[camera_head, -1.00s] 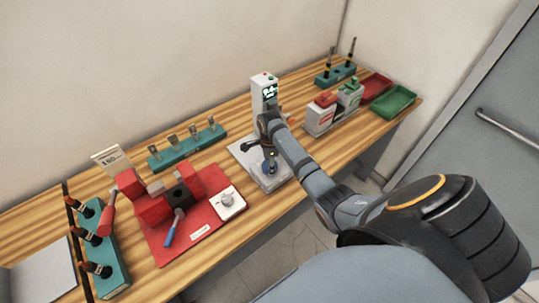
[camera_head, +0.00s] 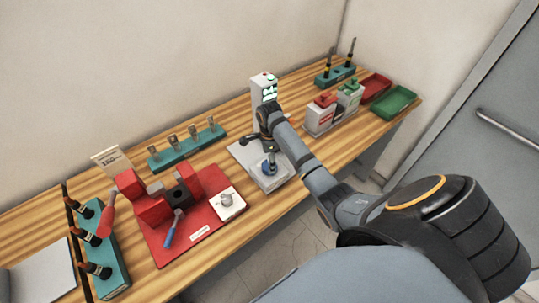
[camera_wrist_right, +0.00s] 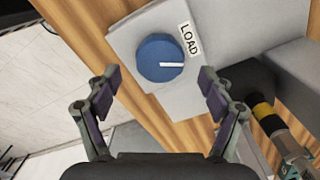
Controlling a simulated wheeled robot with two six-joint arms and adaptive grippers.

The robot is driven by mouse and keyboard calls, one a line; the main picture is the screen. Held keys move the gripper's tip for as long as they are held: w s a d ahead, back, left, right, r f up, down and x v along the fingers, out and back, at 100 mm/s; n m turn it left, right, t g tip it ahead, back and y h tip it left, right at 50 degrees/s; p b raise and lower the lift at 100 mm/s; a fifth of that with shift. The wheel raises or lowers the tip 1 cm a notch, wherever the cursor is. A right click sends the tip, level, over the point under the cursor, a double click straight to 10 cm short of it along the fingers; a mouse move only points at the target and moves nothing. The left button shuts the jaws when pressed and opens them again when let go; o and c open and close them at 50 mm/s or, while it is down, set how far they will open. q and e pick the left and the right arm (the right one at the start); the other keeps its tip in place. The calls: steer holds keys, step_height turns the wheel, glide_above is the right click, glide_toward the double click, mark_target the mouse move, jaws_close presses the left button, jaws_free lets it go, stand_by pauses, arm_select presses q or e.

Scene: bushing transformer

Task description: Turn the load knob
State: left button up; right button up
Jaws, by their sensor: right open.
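The load knob (camera_wrist_right: 160,58) is a round blue dial with a white pointer line, beside a LOAD label (camera_wrist_right: 190,39) in the right wrist view. The pointer lies nearly level, reaching toward the right. In the head view the knob (camera_head: 269,166) sits on the front of a grey-white tester base (camera_head: 272,182). My right gripper (camera_wrist_right: 158,88) is open and empty, its two fingers apart. The knob appears beyond the fingertips, not between them. In the head view the gripper (camera_head: 262,143) is small and dark, close above the knob. My left gripper is not in view.
A display unit (camera_head: 264,89) stands behind the tester. A red mat (camera_head: 208,228) with red blocks and a white dial box (camera_head: 227,203) lies to the left. Red and green trays (camera_head: 392,102) are at the back right. A yellow-banded black part (camera_wrist_right: 262,108) is close right of the gripper.

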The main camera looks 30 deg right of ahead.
step_height(320, 180, up, 9)
steer(key=shift+f, duration=0.2)
stand_by(0.4)
